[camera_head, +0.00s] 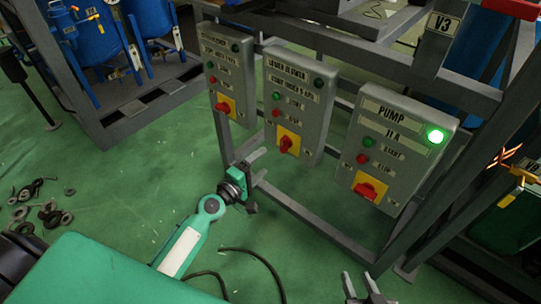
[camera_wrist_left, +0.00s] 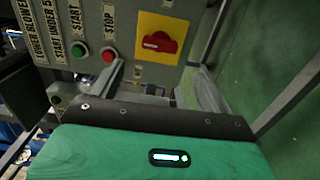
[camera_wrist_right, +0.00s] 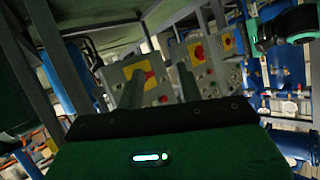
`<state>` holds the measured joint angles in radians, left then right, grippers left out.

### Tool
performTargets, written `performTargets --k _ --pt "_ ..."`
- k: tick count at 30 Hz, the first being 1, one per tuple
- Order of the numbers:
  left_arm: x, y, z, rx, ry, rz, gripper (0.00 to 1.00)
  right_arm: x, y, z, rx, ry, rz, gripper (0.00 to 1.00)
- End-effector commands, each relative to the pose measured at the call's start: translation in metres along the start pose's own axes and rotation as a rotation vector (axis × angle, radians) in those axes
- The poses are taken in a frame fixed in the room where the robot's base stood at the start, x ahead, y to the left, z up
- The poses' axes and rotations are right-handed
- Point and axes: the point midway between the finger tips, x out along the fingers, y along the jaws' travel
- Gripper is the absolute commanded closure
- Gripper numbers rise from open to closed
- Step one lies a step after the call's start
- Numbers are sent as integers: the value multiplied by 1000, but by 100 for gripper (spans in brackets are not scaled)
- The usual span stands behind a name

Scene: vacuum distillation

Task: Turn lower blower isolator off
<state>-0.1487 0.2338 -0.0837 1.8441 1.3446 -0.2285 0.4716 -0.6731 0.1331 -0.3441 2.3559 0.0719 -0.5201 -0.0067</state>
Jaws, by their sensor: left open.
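The lower blower panel (camera_head: 300,97) is the middle grey box on the frame. Its isolator is a red knob (camera_head: 287,144) on a yellow plate, below the start and stop buttons; its handle looks upright on the panel. The knob also shows in the left wrist view (camera_wrist_left: 158,43), clear of the fingers. My left gripper (camera_head: 260,164) is open and empty, left of and slightly below the knob, apart from it. In the left wrist view, one finger shows below the stop button. My right gripper (camera_head: 358,277) is open and empty, low below the pump panel.
The pump panel (camera_head: 393,145) with a lit green lamp (camera_head: 435,136) stands to the right. Another panel (camera_head: 227,75) stands to the left. Grey frame bars surround the panels. Black rings (camera_head: 45,212) and a dark cable (camera_head: 262,262) lie on the green floor.

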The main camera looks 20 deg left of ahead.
Motion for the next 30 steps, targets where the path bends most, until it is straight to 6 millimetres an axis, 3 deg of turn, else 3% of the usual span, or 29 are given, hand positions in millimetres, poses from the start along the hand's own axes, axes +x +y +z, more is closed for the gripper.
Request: performTargets --k 3,9,30 --pt "-20 -2 0 2 -1 -2 22 2 -5 3 6 33 -13 64" --pt "-38 -1 0 1 1 0 22 3 -11 1 13 81 -27 64" --pt "-44 -2 6 23 -7 -7 22 2 -12 1 14 90 -29 64"
